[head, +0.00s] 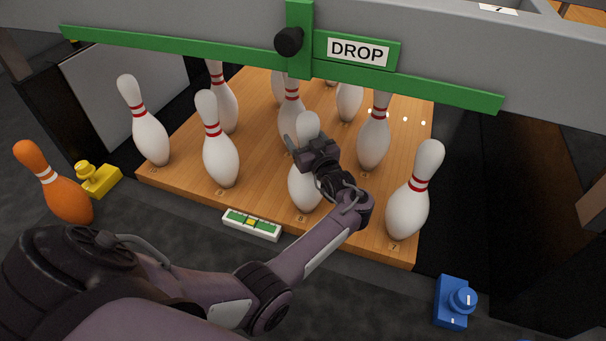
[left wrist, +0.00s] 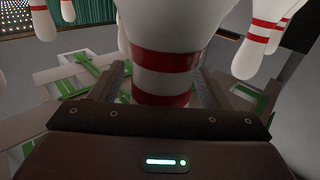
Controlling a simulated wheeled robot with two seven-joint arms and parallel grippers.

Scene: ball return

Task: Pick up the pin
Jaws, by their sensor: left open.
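A white pin (head: 303,188) stands at the front middle of the wooden deck (head: 268,219), partly hidden by my left gripper (head: 305,150). The gripper is open, with its fingers around the pin's neck region. In the left wrist view a red-striped pin (left wrist: 163,62) lies between the two spread fingers of the left gripper (left wrist: 160,85); I cannot tell whether they touch it. An orange pin (head: 55,185) with white stripes stands off the deck at the far left. My right gripper is not in view.
Other white pins stand close by, including the front left pin (head: 220,145) and front right pin (head: 412,195). A green bar with a DROP sign (head: 358,50) crosses above. A yellow knob block (head: 97,179), a blue one (head: 454,303) and a level-like strip (head: 251,225) lie outside the pins.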

